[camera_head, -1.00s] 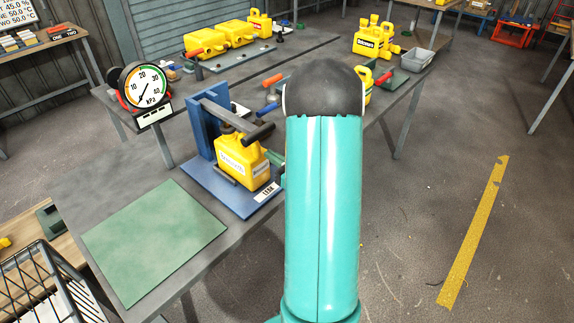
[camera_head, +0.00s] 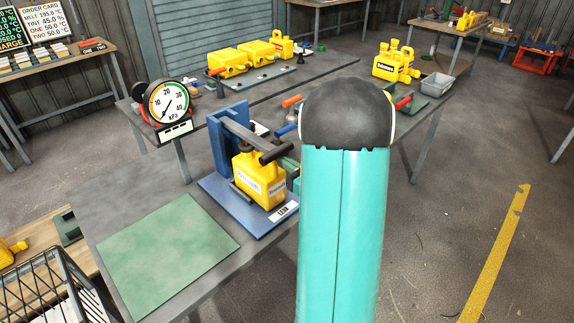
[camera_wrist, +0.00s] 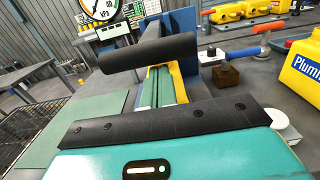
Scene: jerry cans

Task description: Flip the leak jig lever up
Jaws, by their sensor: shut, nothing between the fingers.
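The leak jig (camera_head: 222,205) is a blue stand with a base plate and upright on the bench. A yellow jerry can (camera_head: 262,187) stands upright in it. The jig's dark lever (camera_head: 243,133) reaches from the upright over the can, ending in a thick black crosswise handle (camera_head: 276,152). In the wrist view the handle (camera_wrist: 148,53) is large and close. My gripper (camera_wrist: 163,72) shows there as two green fingers, shut and empty, below the handle and in front of the can's yellow. Contact with the handle cannot be told. In the head view my arm mostly hides the gripper.
A round kPa gauge (camera_head: 168,102) stands behind the jig, left. A green mat (camera_head: 165,255) lies flat at the bench front. A wire basket (camera_head: 45,290) is at lower left. More yellow cans (camera_head: 240,58) stand behind. The floor to the right is mostly clear.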

